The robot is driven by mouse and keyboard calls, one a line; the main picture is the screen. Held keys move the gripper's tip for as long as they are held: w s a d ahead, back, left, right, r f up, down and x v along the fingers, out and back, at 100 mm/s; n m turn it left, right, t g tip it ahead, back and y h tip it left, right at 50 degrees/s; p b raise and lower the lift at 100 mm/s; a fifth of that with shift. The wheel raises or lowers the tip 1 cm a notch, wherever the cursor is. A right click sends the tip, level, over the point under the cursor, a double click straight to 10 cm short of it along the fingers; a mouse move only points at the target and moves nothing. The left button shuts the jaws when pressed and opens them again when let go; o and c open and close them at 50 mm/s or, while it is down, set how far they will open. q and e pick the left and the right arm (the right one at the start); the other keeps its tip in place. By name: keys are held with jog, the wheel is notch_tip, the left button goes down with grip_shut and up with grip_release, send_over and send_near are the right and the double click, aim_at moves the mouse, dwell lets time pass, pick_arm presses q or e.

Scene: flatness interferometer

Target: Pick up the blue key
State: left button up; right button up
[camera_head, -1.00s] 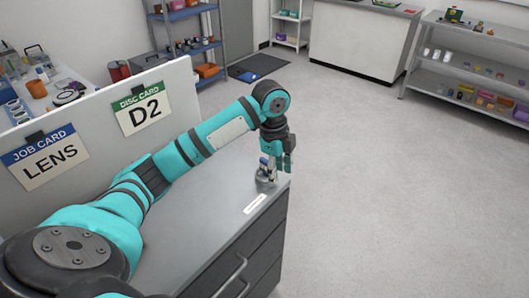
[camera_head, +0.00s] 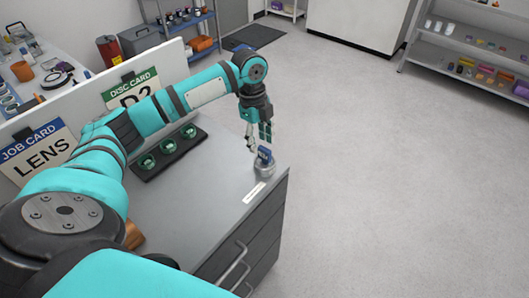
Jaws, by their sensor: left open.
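The blue key (camera_head: 264,154) stands at the right end of the grey cabinet top, with its lower end at a small round grey holder (camera_head: 264,169). Whether it sits in the holder or on it is too small to tell. My left gripper (camera_head: 259,143) is open and points down just above the blue key, with its fingertips close to the key's top. Contact cannot be made out. My right gripper is not in view.
A dark tray with several green round pieces (camera_head: 167,153) lies on the cabinet top (camera_head: 215,180) left of the key. A white label (camera_head: 253,193) lies in front of the holder. A white panel with LENS (camera_head: 38,152) and D2 cards stands behind. Open floor lies right.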

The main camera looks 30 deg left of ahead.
aim_at(264, 148)
pick_arm(q)
jog(key=shift+d+f, duration=0.2)
jog(key=shift+f, duration=0.2)
jog(key=f, duration=0.1)
jog(key=f+p, duration=0.1)
jog(key=f, duration=0.1)
jog(key=d+f+p, duration=0.1)
jog(key=shift+w+f, duration=0.3)
jog(key=shift+f, duration=0.05)
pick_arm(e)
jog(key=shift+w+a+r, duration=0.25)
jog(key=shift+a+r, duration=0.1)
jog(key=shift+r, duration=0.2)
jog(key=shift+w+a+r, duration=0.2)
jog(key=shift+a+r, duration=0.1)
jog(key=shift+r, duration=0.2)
pick_arm(q)
grip_shut()
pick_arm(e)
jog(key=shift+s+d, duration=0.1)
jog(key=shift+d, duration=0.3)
